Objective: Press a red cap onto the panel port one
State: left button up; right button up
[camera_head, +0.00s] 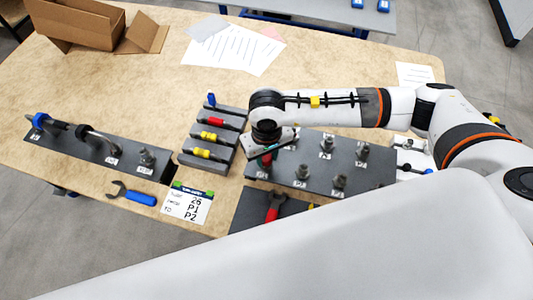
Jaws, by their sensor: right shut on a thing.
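My right gripper (276,149) comes in from the right and points down over the left end of the dark panel (360,183). The panel carries several upright grey metal ports with white labels, too small to read surely. The gripper covers the panel's far left corner, and I cannot tell whether the held thing touches a port. A red piece (231,123) lies in the dark stepped rack (222,151) left of the gripper. My left gripper is out of view.
A dark block (95,147) with a black hose stands left. A blue-handled wrench (139,198) and a label card (187,205) lie at the front. A red-handled tool (272,208) lies on a dark mat. Papers (235,48) and a cardboard box (75,22) are behind.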

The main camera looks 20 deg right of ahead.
jog(key=shift+f, duration=0.25)
jog(key=o, duration=1)
jog(key=shift+r, duration=0.1)
notch_tip(320, 180, up, 12)
jog(key=b, duration=0.2)
jog(key=shift+b, duration=0.3)
